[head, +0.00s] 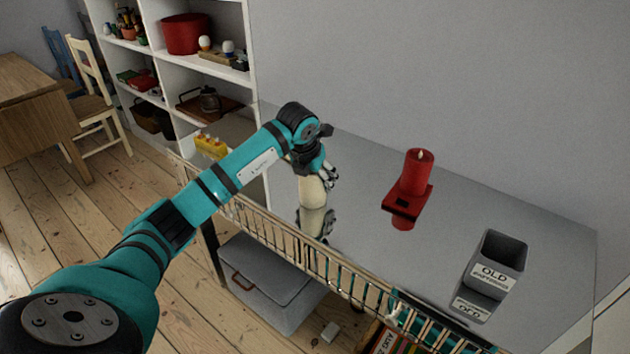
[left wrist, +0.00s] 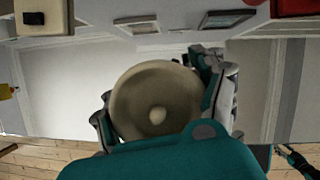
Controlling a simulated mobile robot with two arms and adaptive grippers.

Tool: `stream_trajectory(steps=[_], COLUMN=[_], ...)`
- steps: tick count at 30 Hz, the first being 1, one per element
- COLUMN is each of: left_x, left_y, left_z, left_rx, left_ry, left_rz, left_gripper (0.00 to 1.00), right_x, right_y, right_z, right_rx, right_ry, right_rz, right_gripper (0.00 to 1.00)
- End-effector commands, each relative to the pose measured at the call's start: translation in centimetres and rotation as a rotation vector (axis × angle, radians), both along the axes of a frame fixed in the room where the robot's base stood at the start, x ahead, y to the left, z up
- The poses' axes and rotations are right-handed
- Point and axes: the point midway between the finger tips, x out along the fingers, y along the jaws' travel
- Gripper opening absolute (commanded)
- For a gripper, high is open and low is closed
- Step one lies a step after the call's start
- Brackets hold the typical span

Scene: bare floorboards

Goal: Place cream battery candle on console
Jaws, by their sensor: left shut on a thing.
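The cream battery candle (head: 313,192) is held upright by my left gripper (head: 322,172) at the left part of the console's glossy grey top (head: 350,245). Its mirror image shows right below its base, so it is touching or almost touching the top. In the left wrist view the candle (left wrist: 140,90) is seen from above, with a small pale flame tip in its hollow. The fingers of my left gripper (left wrist: 160,105) are closed on both its sides.
A red candle on a dark red holder (head: 407,203) stands right of the cream candle. A grey box marked OLD (head: 497,262) stands at the right end. A wire rail (head: 290,235) edges the front. White shelves (head: 150,50) stand at the left.

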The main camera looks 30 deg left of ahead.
Motion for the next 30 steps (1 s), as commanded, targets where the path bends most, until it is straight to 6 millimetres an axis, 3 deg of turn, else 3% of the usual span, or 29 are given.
stream_trajectory(steps=[6, 7, 13, 23, 30], left_x=[0.0, 0.0, 0.0, 0.0, -1.3], left_y=[0.0, 0.0, 0.0, 0.0, -0.1], left_z=[-0.4, -0.3, -0.3, 0.1, 3.3], left_rx=[0.001, 0.001, 0.000, 0.000, 0.003], left_ry=[-0.001, 0.000, 0.001, 0.000, -0.005], left_rz=[0.000, 0.001, 0.001, 0.001, 0.000], left_gripper=[0.30, 0.72, 0.98, 0.99, 0.99], right_x=[0.0, 0.0, 0.0, 0.1, 0.1], right_y=[0.0, 0.0, 0.0, 0.4, 0.4], right_z=[-0.3, -0.1, -0.1, 0.1, 0.0], right_rx=[0.000, 0.000, 0.001, 0.005, 0.005], right_ry=[-0.001, -0.001, -0.002, -0.002, -0.002], right_rz=[-0.001, -0.001, -0.001, -0.003, -0.003], right_gripper=[0.40, 0.40, 0.40, 0.40, 0.40])
